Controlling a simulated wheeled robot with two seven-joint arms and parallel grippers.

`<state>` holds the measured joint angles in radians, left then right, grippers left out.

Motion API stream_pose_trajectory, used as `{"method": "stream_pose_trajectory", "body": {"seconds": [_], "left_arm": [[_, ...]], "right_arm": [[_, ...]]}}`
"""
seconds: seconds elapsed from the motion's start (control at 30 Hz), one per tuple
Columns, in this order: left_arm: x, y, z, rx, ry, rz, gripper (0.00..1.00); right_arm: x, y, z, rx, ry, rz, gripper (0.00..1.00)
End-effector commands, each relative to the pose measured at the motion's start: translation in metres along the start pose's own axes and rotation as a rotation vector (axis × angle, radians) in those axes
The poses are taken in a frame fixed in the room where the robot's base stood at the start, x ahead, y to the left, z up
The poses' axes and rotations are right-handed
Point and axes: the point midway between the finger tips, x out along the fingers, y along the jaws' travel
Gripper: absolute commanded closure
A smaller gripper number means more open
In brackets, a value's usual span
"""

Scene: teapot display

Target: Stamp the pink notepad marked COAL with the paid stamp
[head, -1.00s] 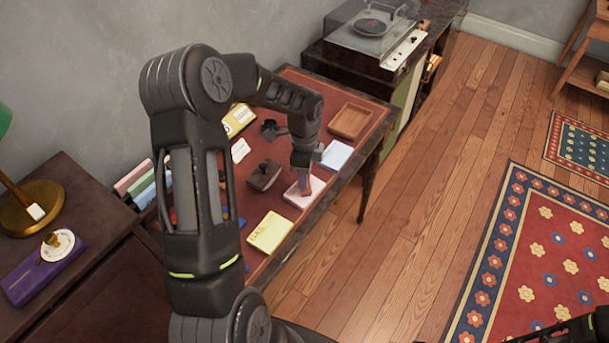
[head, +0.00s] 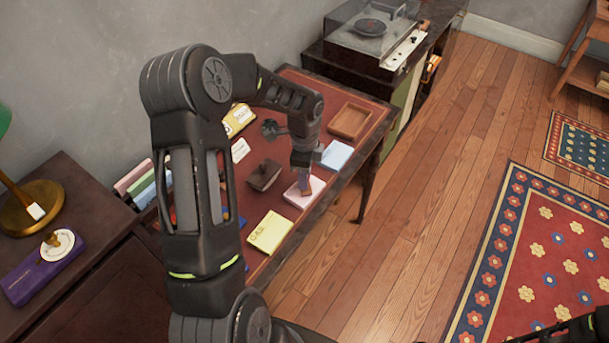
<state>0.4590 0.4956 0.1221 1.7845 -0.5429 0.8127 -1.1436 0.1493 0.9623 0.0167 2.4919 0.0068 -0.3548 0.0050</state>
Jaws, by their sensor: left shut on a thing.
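The pink notepad (head: 314,192) lies flat near the right edge of the desk; its marking cannot be read because my gripper covers part of it. My left gripper (head: 304,178) points down over the pad and is shut on a small reddish-brown stamp (head: 305,187). The stamp is at the pad's surface; I cannot tell whether it touches, and its label is hidden. My right gripper is not in view; only a dark part of my right arm shows at the bottom right corner.
A yellow notepad (head: 270,232), a light blue notepad (head: 337,155), a dark blotter (head: 264,175) and an empty wooden tray (head: 350,121) surround the pink pad on the red-topped desk (head: 290,85). A lamp (head: 33,205) and purple box (head: 40,268) stand left.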

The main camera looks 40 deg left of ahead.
Motion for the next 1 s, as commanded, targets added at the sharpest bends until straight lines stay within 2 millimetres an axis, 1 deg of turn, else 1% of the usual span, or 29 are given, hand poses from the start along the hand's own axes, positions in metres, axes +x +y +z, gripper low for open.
{"method": "stream_pose_trajectory", "body": {"seconds": [0.07, 0.17, 0.8, 1.0], "left_arm": [[0.0, 0.001, 0.0, 0.0, 0.0, 0.004, 1.0], [-0.005, 0.001, 0.0, 0.0, 0.0, 0.003, 1.0], [-0.062, 0.0, 0.0, 0.0, 0.0, 0.0, 1.0], [-0.07, 0.0, 0.0, 0.0, 0.0, 0.001, 1.0]], "right_arm": [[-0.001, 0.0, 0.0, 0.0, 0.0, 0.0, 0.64], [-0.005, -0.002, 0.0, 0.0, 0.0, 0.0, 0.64], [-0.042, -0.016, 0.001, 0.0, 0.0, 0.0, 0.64], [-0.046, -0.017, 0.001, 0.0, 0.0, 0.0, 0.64]]}}
